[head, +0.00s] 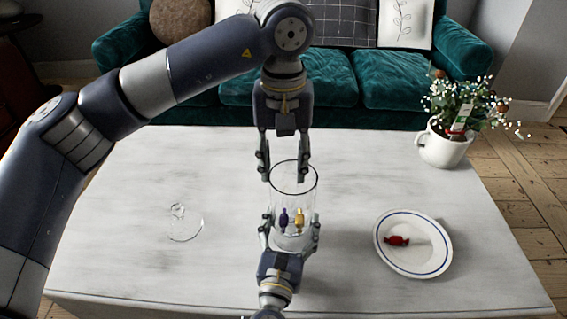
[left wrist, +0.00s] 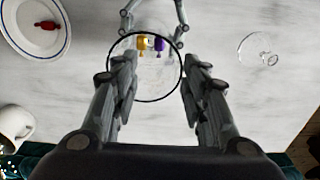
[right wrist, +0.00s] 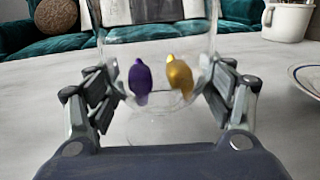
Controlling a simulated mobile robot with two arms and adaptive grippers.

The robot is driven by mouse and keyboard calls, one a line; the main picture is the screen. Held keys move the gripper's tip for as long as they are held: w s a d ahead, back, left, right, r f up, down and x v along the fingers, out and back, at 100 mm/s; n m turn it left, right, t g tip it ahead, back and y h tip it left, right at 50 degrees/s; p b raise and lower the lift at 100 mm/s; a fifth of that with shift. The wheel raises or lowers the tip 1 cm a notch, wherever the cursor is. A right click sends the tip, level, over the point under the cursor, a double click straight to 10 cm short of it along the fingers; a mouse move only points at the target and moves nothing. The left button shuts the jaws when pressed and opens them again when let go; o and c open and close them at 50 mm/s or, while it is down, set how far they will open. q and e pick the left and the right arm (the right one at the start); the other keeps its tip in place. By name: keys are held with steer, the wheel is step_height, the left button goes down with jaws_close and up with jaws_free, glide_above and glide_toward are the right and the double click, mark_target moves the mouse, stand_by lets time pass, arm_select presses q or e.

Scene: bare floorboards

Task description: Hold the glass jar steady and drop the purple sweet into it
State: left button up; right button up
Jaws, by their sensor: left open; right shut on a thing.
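The clear glass jar (head: 308,196) stands upright on the white table, its dark rim facing up. The purple sweet (head: 283,218) and a yellow sweet (head: 299,219) are inside it, side by side, low in the jar. Both sweets show through the glass in the right wrist view, the purple one (right wrist: 140,79) at left. My right gripper (head: 292,234) is shut on the jar's lower part, one finger on each side. My left gripper (head: 283,177) points down over the jar's mouth, open and empty, with its fingers spread about the rim.
A glass lid (head: 185,225) with a knob lies on the table at left. A white plate (head: 400,264) with a blue ring holds a red sweet (head: 396,241) at right. A white mug (head: 443,148) of flowers stands at the back right. A green sofa (head: 343,92) is behind the table.

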arm_select(q)
step_height(320, 180, up, 11)
steer(key=shift+r, duration=0.15)
stand_by(0.8)
arm_select(e)
steer(key=o, duration=1.6)
steer(key=shift+s, duration=0.1)
steer(key=s, duration=0.4)
steer(key=s+a, duration=0.1)
steer(key=s, duration=0.2)
steer(key=s+a, duration=0.1)
steer(key=s, duration=0.3)
steer(key=shift+s, duration=0.35)
